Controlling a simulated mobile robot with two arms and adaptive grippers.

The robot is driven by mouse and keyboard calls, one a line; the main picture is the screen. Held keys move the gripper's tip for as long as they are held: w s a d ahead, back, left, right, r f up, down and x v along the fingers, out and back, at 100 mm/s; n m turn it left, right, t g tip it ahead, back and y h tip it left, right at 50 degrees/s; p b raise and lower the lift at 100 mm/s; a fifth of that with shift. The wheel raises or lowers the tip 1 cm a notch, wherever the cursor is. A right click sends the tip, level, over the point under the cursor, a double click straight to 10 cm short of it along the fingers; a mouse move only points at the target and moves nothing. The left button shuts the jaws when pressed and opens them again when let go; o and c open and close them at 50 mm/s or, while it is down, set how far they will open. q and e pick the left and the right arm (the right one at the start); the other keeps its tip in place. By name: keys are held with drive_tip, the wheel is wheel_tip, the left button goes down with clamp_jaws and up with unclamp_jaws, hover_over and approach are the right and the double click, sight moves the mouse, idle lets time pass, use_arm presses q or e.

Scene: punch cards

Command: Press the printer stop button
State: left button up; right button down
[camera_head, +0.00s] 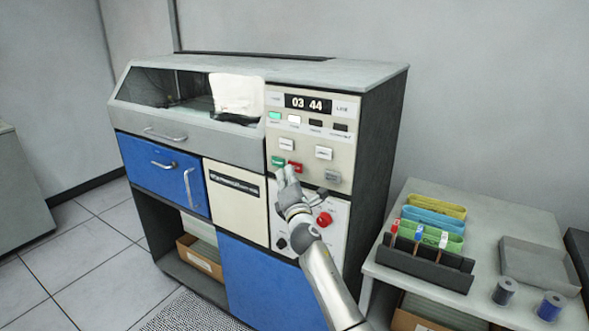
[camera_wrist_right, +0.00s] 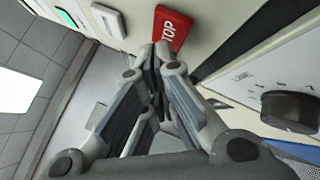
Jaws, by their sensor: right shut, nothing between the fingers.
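The printer (camera_head: 345,76) is a large grey and blue cabinet with a cream control panel. Its red stop button (camera_head: 296,167) sits low on the panel, right of a green button (camera_head: 278,162). In the right wrist view the stop button (camera_wrist_right: 171,30) reads "TOP", with its other end hidden behind the fingers. My right gripper (camera_head: 284,178) is shut and empty, its fingertips just below the stop button. In the right wrist view the fingertips (camera_wrist_right: 152,52) are at the button's lower edge; I cannot tell whether they touch it. My left gripper is not in view.
A round red knob (camera_head: 324,218) is on the lower panel, right of my gripper. A black dial (camera_wrist_right: 291,108) shows in the wrist view. A side table (camera_head: 480,225) with a card rack (camera_head: 425,262), a grey tray (camera_head: 540,265) and two spools stands at the right.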

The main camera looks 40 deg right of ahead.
drive_tip(key=shift+w+d, duration=0.2)
drive_tip(key=shift+d, duration=0.25)
idle(0.7)
drive_tip(key=shift+a, duration=0.15)
drive_tip(key=shift+s+a, duration=0.35)
drive_tip(key=shift+a, duration=0.3)
drive_tip(key=a, duration=0.1)
drive_tip(key=s+a, duration=0.1)
drive_tip(key=a, duration=0.1)
drive_tip(key=s+a, duration=0.1)
drive_tip(key=shift+a+p, duration=0.3)
idle(0.9)
